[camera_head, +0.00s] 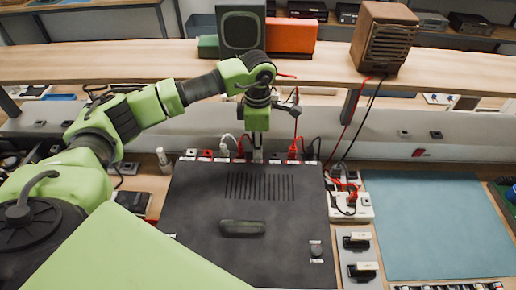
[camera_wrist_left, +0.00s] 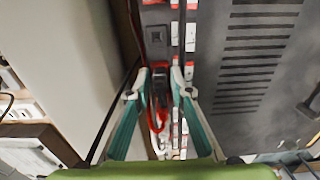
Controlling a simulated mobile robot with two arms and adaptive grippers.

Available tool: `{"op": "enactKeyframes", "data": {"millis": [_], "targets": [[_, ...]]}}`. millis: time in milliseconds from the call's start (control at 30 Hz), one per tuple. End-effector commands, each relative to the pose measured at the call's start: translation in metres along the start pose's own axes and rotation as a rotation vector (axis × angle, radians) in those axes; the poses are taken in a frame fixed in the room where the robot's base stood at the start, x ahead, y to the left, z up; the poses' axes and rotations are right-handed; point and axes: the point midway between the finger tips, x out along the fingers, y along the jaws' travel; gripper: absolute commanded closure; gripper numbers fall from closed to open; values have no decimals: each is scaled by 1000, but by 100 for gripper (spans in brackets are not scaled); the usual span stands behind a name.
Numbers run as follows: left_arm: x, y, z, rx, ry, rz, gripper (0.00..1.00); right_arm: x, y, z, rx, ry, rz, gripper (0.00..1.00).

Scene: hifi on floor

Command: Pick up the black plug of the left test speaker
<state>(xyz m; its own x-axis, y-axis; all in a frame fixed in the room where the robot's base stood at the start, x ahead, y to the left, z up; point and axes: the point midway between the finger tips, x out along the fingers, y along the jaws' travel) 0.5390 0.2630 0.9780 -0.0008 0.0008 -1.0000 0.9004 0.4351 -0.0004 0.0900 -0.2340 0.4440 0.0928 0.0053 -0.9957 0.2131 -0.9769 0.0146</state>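The left test speaker (camera_head: 240,31), dark grey-green, stands on the wooden shelf behind. My left gripper (camera_head: 257,153) points down at the rear edge of the black hi-fi unit (camera_head: 190,215), among the row of plugs. In the left wrist view the gripper (camera_wrist_left: 157,92) has its fingers apart, one on each side of a dark plug (camera_wrist_left: 160,78). A red plug and cable (camera_wrist_left: 155,118) lie just below that plug in the picture. I cannot tell whether the fingers touch it. In the head view my gripper hides that spot. A red plug (camera_head: 293,149) shows to its right.
A white plug (camera_head: 225,148) stands left of the gripper. A brown wooden speaker (camera_head: 384,38) with red and black cables stands right on the shelf. Its cables run to a white socket box (camera_head: 350,205). A blue mat (camera_head: 435,225) lies clear at the right.

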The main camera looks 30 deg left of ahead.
Motion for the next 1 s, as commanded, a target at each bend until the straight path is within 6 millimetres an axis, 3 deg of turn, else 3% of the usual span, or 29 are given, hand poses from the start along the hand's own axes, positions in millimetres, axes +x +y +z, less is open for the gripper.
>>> {"op": "enactKeyframes", "data": {"millis": [33,133,633,833,1000], "targets": [[0,0,0,0,0,0,80,0,0,1,0,-1,0,60],[0,0,0,0,0,0,100,0,0,1,1,-2,0,60],[-7,1,1,0,-2,3,100,3,1,2,1,-3,1,60],[-32,2,1,1,-4,5,100,11,1,3,1,-3,1,60],[-60,-24,10,6,-6,6,100,24,1,4,1,-4,2,60]]}}
